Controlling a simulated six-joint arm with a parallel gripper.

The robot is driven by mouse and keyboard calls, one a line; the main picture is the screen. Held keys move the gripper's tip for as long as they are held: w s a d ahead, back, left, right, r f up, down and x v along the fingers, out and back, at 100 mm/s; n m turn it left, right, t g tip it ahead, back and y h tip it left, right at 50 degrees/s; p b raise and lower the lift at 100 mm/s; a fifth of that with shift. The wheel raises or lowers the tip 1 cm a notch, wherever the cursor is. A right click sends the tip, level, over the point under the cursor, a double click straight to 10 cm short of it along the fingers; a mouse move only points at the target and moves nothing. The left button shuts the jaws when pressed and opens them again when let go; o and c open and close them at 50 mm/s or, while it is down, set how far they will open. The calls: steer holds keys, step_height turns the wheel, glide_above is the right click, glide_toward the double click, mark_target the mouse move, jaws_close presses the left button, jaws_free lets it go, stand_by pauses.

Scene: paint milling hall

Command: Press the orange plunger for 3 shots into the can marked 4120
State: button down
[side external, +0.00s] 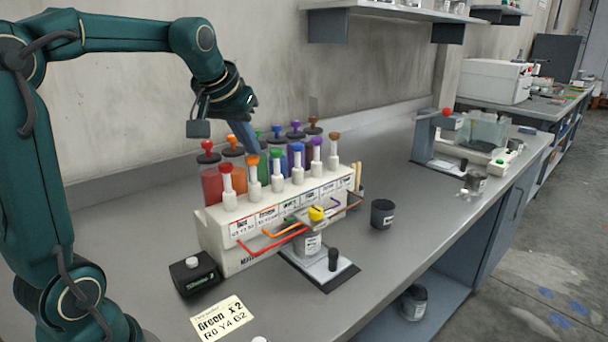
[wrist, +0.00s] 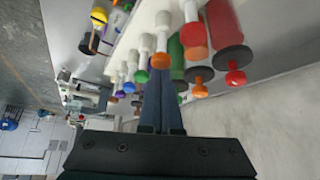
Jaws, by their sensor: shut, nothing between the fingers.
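My gripper (side external: 252,146) is shut and empty, its dark fingers pointing down just above the orange plunger (side external: 253,161) in the dispenser's front row. In the wrist view the fingertips (wrist: 160,76) lie close to the orange plunger cap (wrist: 160,61); I cannot tell whether they touch. The white dispenser (side external: 225,232) also carries red, green, blue, purple and brown plungers. A grey can (side external: 312,245) with a white label stands under the yellow-knobbed outlet; its number is too small to read. No can marked 4120 can be made out.
Coloured reservoirs with knobs, such as the red one (side external: 211,185), stand behind the plungers. A black box with a white button (side external: 198,275) and a "Green x2" card (side external: 222,318) lie in front. A dark can (side external: 382,214) stands right. The bench between there and the stand (side external: 440,140) is clear.

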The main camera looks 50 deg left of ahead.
steer(key=shift+f, duration=1.1)
steer(key=shift+r, duration=1.75)
steer(key=shift+r, duration=2.5)
